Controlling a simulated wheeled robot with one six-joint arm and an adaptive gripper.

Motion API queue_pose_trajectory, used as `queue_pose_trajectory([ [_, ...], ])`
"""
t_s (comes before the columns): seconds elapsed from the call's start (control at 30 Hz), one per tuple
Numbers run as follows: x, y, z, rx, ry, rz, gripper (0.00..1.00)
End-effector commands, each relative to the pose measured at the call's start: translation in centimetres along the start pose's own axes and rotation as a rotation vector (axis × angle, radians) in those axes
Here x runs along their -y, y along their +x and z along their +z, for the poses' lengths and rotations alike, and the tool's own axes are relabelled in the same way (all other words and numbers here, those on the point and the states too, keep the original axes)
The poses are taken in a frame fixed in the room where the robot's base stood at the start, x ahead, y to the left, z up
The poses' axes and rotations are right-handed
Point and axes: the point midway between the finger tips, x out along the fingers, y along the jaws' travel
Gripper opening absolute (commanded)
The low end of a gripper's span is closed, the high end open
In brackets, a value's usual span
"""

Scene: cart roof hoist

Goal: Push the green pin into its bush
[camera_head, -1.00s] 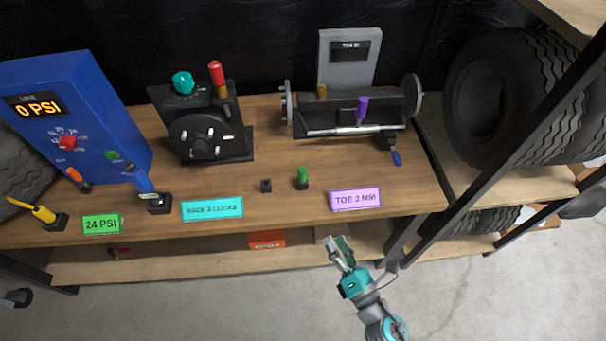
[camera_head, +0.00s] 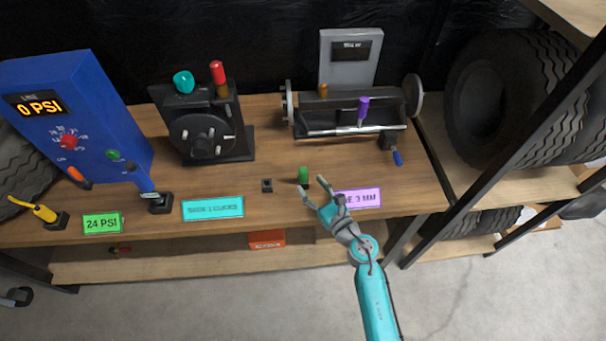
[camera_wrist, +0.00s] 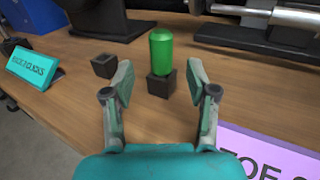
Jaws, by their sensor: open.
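The green pin (camera_head: 303,174) stands upright in a small dark square block on the wooden bench. In the wrist view the green pin (camera_wrist: 162,50) rises from the top of that dark block (camera_wrist: 161,84). A second, empty-looking small dark block with a hole, a bush (camera_head: 267,185), sits to the left; it also shows in the wrist view (camera_wrist: 104,66). My gripper (camera_head: 312,185) is open and empty just in front of the pin. In the wrist view, my gripper's fingers (camera_wrist: 160,80) are spread, with the pin beyond and between them, apart from both.
A purple "TOE 2 MM" label (camera_head: 360,197) lies right of the gripper, and a cyan label (camera_head: 212,207) lies left. Behind stand a black fixture (camera_head: 205,135) and a toe gauge (camera_head: 350,120). A blue inflator box (camera_head: 75,120) stands at far left. Bare bench surrounds the blocks.

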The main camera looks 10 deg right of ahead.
Motion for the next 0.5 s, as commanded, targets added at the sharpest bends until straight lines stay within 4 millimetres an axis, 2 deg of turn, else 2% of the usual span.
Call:
queue_pose_trajectory([
  [0.13, 0.1, 1.0, 0.0, 0.0, 0.0, 0.0, 0.58],
  [0.4, 0.2, 4.6, 0.0, 0.001, 0.001, 0.0, 0.58],
  [0.5, 0.2, 5.2, -0.1, 0.0, 0.001, -0.001, 0.58],
])
